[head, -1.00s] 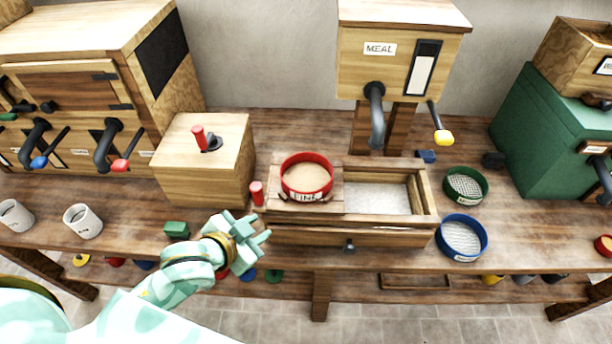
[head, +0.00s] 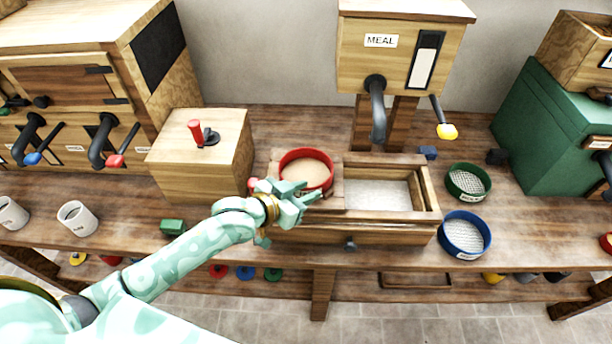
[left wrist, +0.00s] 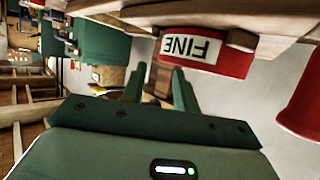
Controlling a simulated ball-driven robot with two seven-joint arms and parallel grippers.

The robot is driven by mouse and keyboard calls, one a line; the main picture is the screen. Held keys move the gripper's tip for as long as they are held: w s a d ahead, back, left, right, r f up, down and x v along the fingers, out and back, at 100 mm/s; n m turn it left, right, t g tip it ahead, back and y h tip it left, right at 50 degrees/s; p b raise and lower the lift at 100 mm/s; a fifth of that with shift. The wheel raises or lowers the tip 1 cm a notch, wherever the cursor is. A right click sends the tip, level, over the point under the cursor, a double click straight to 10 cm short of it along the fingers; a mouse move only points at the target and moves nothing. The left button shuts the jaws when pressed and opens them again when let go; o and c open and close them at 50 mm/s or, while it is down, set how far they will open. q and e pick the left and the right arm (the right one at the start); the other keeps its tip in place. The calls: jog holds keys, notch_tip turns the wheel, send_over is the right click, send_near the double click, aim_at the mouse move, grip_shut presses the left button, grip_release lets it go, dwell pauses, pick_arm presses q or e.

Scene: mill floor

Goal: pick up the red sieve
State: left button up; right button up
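The red sieve (head: 306,157) sits on the wooden ledge at the left of the open wooden bin, with pale brown material inside. Its red wall and "FINE" label show upside down in the left wrist view (left wrist: 192,48). My left gripper (head: 308,193) is at the sieve's near side, overlapping its front in the head view and hiding the label there. Its two fingers (left wrist: 160,88) are apart with nothing seen between them. Whether they touch the sieve I cannot tell. My right gripper is not in view.
The wooden bin (head: 431,191) holds white meal below the meal spout (head: 378,115). A green sieve (head: 468,182) and a blue sieve (head: 463,234) lie to the right. A wooden box with a red lever (head: 196,132) stands left of the red sieve. A red form (left wrist: 303,105) is close in the wrist view.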

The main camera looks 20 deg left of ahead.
aim_at(323, 183)
pick_arm(q)
jog(key=b+x, duration=0.1)
jog(key=x, duration=0.4)
jog(key=shift+w+r, duration=0.1)
jog(key=shift+w, duration=0.05)
jog(key=shift+r, duration=0.1)
grip_shut()
